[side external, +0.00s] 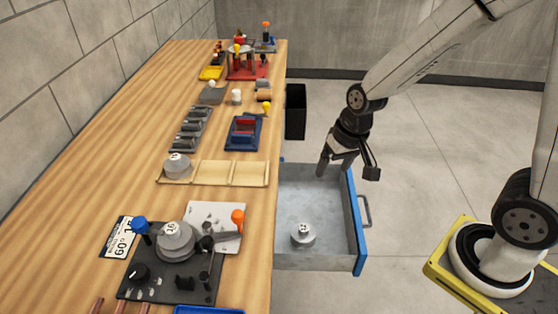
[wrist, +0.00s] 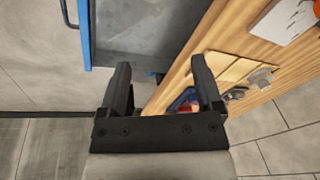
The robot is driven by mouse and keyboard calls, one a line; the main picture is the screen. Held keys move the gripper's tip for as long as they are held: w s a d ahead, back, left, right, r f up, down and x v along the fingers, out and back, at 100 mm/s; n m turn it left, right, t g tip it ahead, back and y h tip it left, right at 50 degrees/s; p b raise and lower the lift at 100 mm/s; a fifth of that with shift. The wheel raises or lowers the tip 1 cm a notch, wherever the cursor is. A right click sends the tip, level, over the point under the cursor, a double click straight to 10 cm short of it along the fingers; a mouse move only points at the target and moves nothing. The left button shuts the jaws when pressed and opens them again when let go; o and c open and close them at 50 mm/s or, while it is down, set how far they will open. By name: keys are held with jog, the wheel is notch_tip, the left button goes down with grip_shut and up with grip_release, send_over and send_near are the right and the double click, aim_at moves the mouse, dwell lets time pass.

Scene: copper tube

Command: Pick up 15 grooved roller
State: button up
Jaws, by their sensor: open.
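Three grey grooved rollers with white number labels show in the side view. One roller (side external: 302,234) stands in the open drawer, one (side external: 177,165) in the left slot of the wooden tray (side external: 232,174), and one (side external: 175,243) on the dark bending fixture. The tray's roller also shows in the wrist view (wrist: 262,77). My gripper (side external: 328,165) is open and empty above the far end of the drawer. Its spread fingers show in the wrist view (wrist: 161,72), with no roller between them.
The blue-fronted drawer (side external: 358,235) stands open from the wooden table (side external: 130,150), mostly empty inside. A black bin (side external: 296,111) stands beyond it. A dark fixture (side external: 150,288) with coloured knobs, a row of grey parts (side external: 190,128) and a blue holder (side external: 244,132) occupy the table.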

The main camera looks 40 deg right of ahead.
aim_at(177, 156)
jog(key=w+a+f+m+y, duration=0.1)
jog(key=w+a+m, duration=0.1)
jog(key=w, duration=0.3)
jog(key=w+a+m+y, duration=0.2)
jog(key=w+a+m, duration=0.1)
jog(key=w+m, duration=0.1)
jog(key=w+a+f+m+y, duration=0.1)
jog(key=w+a+m, duration=0.1)
jog(key=w+m, duration=0.2)
jog(key=shift+w+a+f+y, duration=0.15)
jog(key=shift+w, duration=0.5)
jog(key=shift+w+a+f+y, duration=0.1)
jog(key=shift+w+f+y, duration=0.05)
jog(key=shift+w, duration=0.5)
jog(key=w+a+m+t+y, duration=0.1)
jog(key=w+a+m+y, duration=0.1)
jog(key=w, duration=0.3)
jog(key=w+a+f+m+t+y, duration=0.1)
jog(key=w+a+m, duration=0.1)
jog(key=w+m, duration=0.2)
jog(key=w+a+f+m+t+y, duration=0.1)
jog(key=w+a+m+t+y, duration=0.1)
jog(key=w, duration=0.3)
jog(key=shift+w+a+f+m+y, duration=0.15)
jog(key=shift+w+a+m+y, duration=0.2)
jog(key=shift+m, duration=0.45)
jog(key=shift+w+a+m+t+y, duration=0.2)
jog(key=shift+w+m+t+y, duration=0.1)
jog(key=shift+w+m, duration=0.3)
jog(key=shift+w, duration=0.1)
